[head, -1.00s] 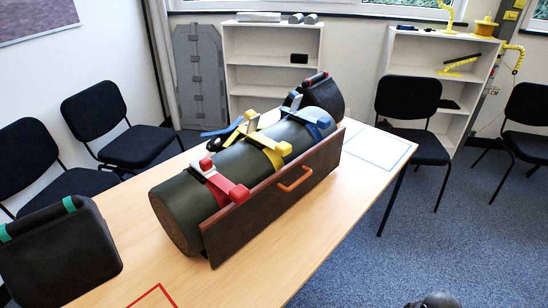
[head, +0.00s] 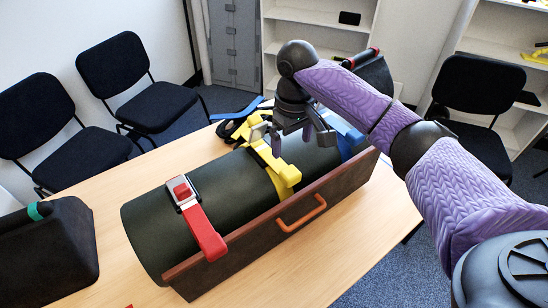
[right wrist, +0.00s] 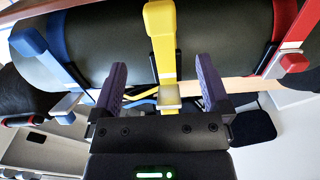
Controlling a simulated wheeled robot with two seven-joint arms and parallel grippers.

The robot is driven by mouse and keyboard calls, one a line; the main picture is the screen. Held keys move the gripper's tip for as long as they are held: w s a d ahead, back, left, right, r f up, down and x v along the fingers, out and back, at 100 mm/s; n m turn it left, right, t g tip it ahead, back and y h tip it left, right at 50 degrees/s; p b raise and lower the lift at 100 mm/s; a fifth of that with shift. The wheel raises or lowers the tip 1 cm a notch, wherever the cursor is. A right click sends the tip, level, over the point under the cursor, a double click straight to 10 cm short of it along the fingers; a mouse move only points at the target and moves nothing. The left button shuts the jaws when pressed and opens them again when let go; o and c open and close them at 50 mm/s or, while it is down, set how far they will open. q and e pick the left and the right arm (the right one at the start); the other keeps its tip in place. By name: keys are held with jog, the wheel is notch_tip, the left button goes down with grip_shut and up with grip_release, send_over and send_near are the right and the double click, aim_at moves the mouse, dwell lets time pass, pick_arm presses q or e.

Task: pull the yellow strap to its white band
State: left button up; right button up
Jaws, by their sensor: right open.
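The yellow strap (head: 268,160) runs over the dark green roll (head: 236,185), with a thick yellow end block near the brown board. A pale grey buckle-like piece (right wrist: 168,98) shows on this strap in the right wrist view. My right gripper (head: 306,128) is above the roll, near the yellow strap. In the right wrist view its purple fingers (right wrist: 162,84) are spread wide and empty, with the yellow strap appearing between them. Whether they touch it I cannot tell. My left gripper is not in view.
A red strap (head: 202,222) and a blue strap (head: 346,132) cross the roll on either side. The brown board (head: 240,240) with an orange handle (head: 301,213) stands along its near side. A black bag (head: 45,255) sits at left.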

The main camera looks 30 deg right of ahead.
aim_at(290, 172)
notch_tip(290, 172, down, 9)
jog(key=shift+s+r+b, duration=0.1)
jog(key=shift+s+b, duration=0.05)
jog(key=shift+b, duration=1.05)
jog(key=shift+f, duration=0.45)
